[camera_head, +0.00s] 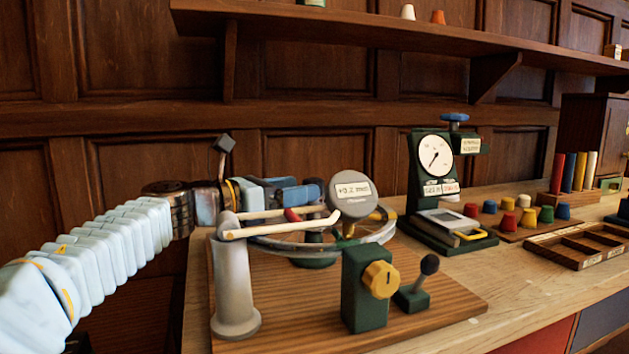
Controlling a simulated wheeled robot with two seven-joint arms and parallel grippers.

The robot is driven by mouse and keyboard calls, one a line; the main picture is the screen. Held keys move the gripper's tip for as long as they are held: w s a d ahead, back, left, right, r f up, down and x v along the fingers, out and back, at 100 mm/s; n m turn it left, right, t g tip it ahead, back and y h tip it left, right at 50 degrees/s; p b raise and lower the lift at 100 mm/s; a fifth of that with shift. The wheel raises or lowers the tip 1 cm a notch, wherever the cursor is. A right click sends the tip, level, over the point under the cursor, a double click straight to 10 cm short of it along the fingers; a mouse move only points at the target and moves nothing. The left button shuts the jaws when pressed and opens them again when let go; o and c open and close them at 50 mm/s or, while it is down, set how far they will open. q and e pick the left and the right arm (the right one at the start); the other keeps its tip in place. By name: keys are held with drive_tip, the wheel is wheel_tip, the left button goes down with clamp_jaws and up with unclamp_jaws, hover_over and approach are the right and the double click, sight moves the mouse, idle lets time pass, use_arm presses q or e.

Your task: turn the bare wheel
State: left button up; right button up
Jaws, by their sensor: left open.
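The bare wheel is a grey metal rim (381,239) lying nearly flat above a wooden base board (440,301), with no tyre on it. A grey post (235,285) with a cream bar stands at its near left. A round grey readout (351,197) marked "+0.2 mm" stands in front of its right part. My left gripper (303,191) comes in from the left over the far left part of the wheel. It is open, with blue fingers near the rim; the bar and readout partly hide this area, and I cannot tell whether they touch. My right gripper is out of view.
A green block with a yellow knob (380,279) and a small black-topped lever (427,265) stand at the front of the board. A green dial gauge stand (421,180), coloured pegs (527,218) and a wooden tray (578,243) are to the right. A shelf (380,28) runs overhead.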

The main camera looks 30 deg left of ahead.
use_arm(q)
drive_tip(key=shift+p+x, duration=0.3)
drive_tip(key=shift+x, duration=2.1)
drive_tip(key=shift+c, duration=0.5)
clamp_jaws()
